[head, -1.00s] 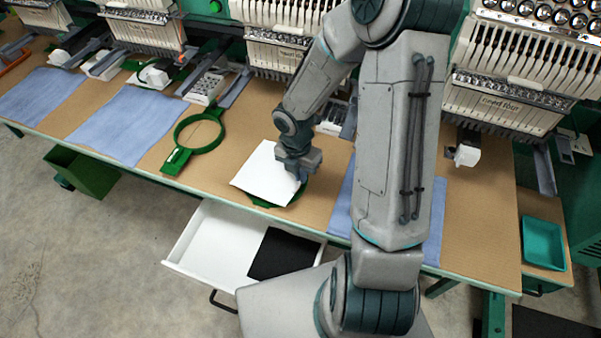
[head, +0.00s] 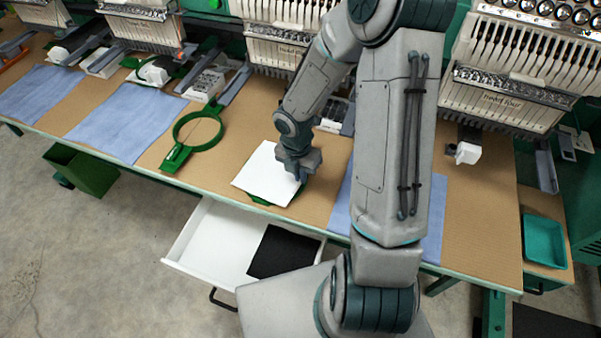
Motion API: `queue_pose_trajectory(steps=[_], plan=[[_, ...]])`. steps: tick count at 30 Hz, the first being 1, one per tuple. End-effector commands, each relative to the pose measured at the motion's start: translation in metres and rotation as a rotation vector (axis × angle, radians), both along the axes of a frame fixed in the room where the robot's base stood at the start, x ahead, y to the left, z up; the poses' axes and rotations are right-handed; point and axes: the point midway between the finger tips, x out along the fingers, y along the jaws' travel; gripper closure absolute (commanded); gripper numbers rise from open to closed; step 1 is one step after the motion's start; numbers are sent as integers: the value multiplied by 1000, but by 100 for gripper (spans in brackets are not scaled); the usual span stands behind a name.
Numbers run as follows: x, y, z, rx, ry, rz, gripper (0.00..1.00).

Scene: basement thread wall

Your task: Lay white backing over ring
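A white backing sheet (head: 262,172) lies over a green ring (head: 257,201) at the front middle of the table.
An open white drawer (head: 200,250) below the front edge holds black sheets (head: 283,252). Blue cloths (head: 125,122) lie at left and under my arm. Embroidery machines (head: 525,70) line the back. A teal tray (head: 544,243) stands at right, a green bin (head: 85,172) at lower left.

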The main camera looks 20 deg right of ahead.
Motion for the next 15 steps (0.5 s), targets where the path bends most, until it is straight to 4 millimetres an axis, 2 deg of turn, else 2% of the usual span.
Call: queue_pose_trajectory(steps=[1, 2, 3, 11, 15], plan=[[0, 0, 0, 0, 0, 0, 82], [0, 0, 0, 0, 0, 0, 73], [0, 0, 0, 0, 0, 0, 70], [0, 0, 1, 1, -1, 0, 70], [2, 0, 12, 0, -3, -1, 70]])
